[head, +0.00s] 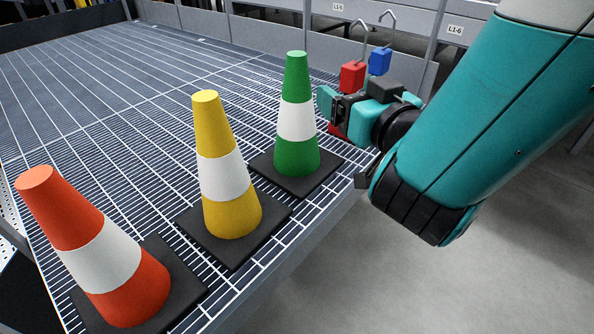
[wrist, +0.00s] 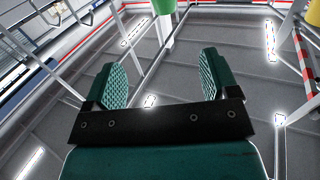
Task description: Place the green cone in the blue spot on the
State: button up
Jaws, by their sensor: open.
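The green cone (head: 297,85) has a white band and a dark square base. It stands upright on the grating near its right edge. My gripper (head: 328,105) is just right of the cone's upper part in the head view; contact cannot be confirmed. In the wrist view my gripper (wrist: 164,80) is open, with nothing between its fingers. A green and white shape (wrist: 165,8) shows beyond them at the top; I cannot tell whether it is the cone. I see no blue spot on the grating.
The yellow cone (head: 225,178) and orange cone (head: 100,255) stand on dark bases in the foreground. A red padlock (head: 352,75) and blue padlock (head: 379,61) are behind my gripper. The grating (head: 110,95) has free room at the left and back.

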jog(key=p, duration=1.2)
send_near(302, 61)
jog(key=x, duration=0.4)
jog(key=p+x, duration=0.2)
jog(key=p, duration=0.1)
jog(key=shift+s+a+r, duration=0.1)
jog(key=shift+r, duration=0.05)
jog(key=shift+w+a+f+p, duration=0.2)
jog(key=shift+w+f+p, duration=0.15)
jog(key=shift+p, duration=0.25)
jog(key=p, duration=0.1)
jog(key=w+p, duration=0.1)
jog(key=p, duration=0.1)
jog(key=shift+w+a+r, duration=0.15)
jog(key=shift+a+r, duration=0.1)
jog(key=shift+a, duration=0.05)
jog(key=w+p, duration=0.1)
jog(key=p, duration=0.2)
jog(key=shift+w+a, duration=0.15)
jog(key=shift+a, duration=0.1)
jog(key=shift+w+a+f+p, duration=0.2)
jog(key=shift+w+p, duration=0.2)
jog(key=shift+p, duration=0.2)
jog(key=shift+w+a+f+p, duration=0.1)
jog(key=shift+w+a+p, duration=0.1)
jog(key=shift+w+p, duration=0.3)
jog(key=shift+w+a+f+p, duration=0.15)
jog(key=shift+a+f+p, duration=0.1)
jog(key=shift+p, duration=0.1)
